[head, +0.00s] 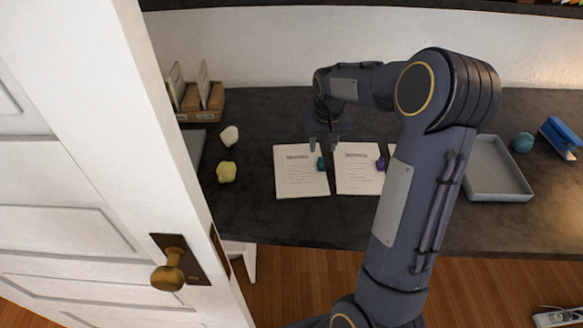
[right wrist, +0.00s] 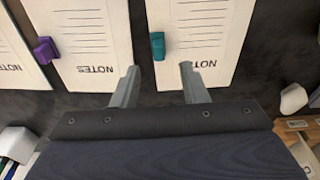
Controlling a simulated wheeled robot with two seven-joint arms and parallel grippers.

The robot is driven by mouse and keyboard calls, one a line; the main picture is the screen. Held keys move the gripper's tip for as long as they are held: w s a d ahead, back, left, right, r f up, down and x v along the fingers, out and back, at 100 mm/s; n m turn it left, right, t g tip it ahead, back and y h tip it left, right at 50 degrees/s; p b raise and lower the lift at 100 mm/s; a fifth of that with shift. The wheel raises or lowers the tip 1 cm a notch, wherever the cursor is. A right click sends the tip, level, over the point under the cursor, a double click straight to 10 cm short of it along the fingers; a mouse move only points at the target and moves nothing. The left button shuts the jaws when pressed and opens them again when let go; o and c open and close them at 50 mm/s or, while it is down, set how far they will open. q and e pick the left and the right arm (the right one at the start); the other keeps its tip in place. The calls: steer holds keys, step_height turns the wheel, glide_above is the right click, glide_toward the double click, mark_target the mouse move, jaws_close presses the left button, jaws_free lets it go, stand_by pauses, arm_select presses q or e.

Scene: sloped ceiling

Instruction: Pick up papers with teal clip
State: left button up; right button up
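The papers with the teal clip (head: 296,180) lie flat on the dark desk, and the teal clip (head: 320,164) is on their right edge. In the right wrist view these papers (right wrist: 205,35) lie just beyond my fingers, with the teal clip (right wrist: 158,46) on their left edge. My right gripper (head: 323,143) is open and empty at the top edge of these papers. In the right wrist view my gripper (right wrist: 158,76) has its fingers apart, with the teal clip beyond the gap. The height above the desk is hard to tell. My left gripper is not in view.
Papers with a purple clip (head: 357,176) lie close to the right, and a third sheet is mostly hidden by my right arm. A grey tray (head: 497,170), teal lump (head: 522,142) and blue stapler (head: 560,136) are further right. A white door (head: 75,180) stands at left.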

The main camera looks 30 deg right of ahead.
mark_target(321, 159)
steer(key=f, duration=0.4)
steer(key=w+f, duration=0.1)
steer(key=f, duration=0.1)
steer(key=shift+d+f, duration=0.2)
steer(key=shift+d, duration=0.15)
jaws_close()
